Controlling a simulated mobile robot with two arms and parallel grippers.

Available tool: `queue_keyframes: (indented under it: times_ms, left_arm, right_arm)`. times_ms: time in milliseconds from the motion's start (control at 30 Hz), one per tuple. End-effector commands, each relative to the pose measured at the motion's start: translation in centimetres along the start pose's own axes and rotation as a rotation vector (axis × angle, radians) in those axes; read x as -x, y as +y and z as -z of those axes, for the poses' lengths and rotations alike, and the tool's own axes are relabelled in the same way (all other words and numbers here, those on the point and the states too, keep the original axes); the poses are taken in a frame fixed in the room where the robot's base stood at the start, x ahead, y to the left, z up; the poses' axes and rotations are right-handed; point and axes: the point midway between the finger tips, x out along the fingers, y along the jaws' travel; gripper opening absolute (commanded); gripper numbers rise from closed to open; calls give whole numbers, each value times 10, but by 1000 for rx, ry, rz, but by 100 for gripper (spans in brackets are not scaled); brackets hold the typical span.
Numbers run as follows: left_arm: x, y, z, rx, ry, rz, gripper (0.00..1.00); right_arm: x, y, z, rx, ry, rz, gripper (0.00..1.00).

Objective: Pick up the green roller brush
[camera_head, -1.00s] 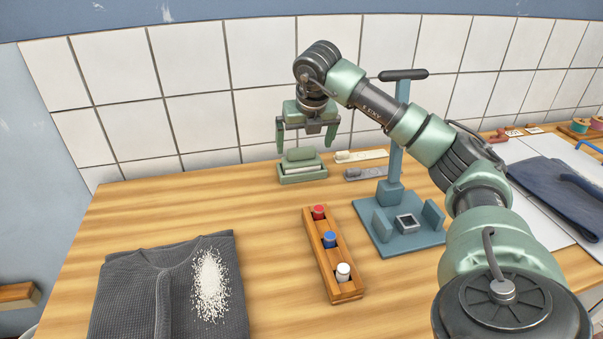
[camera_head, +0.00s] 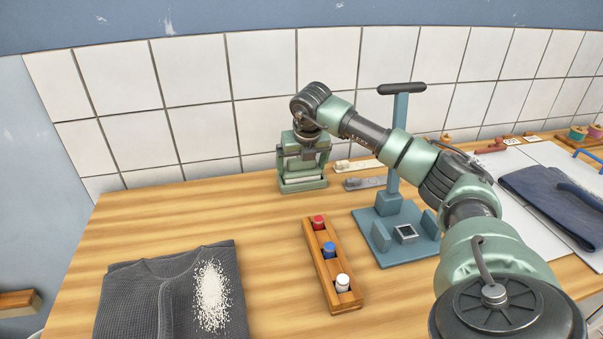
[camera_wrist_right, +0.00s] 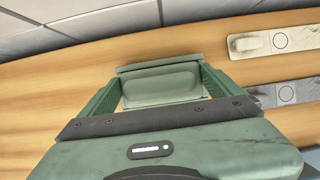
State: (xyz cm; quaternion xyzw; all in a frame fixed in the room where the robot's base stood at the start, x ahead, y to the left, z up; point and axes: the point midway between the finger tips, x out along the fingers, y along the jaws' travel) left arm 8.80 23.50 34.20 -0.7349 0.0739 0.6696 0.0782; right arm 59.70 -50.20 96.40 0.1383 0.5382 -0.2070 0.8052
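The green roller brush (camera_wrist_right: 162,86) sits at the back left of the table, near the tiled wall. In the right wrist view its rounded green top shows between my fingers. In the head view my gripper mostly hides it; a pale strip and its green lower part (camera_head: 303,186) show. My right gripper (camera_head: 303,172) is lowered over it, fingers spread on its left and right sides. The fingers look very close to its sides; I cannot tell whether they touch it. My left gripper is not in view.
A white brush (camera_head: 358,165) and a grey brush (camera_head: 365,183) lie just right of my gripper. A blue stand (camera_head: 396,140) rises further right. A wooden rack (camera_head: 330,265) with coloured bottles and a grey garment (camera_head: 145,290) with white grains are in front.

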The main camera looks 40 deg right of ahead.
Motion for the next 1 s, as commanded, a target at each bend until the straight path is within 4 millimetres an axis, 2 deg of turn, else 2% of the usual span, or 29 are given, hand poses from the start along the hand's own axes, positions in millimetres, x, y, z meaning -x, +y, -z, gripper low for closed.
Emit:
queue_keyframes:
  times_ms: [267,467,667,1000]
  left_arm:
    - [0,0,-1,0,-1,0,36]
    - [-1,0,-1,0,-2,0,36]
    - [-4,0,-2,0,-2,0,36]
    - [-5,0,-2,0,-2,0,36]
  right_arm:
    - [1,0,-1,-1,-2,0,50]
    - [13,0,-6,-2,-3,-1,50]
    - [46,1,-21,-2,-7,-3,50]
    - [131,1,-55,-2,-5,-4,50]
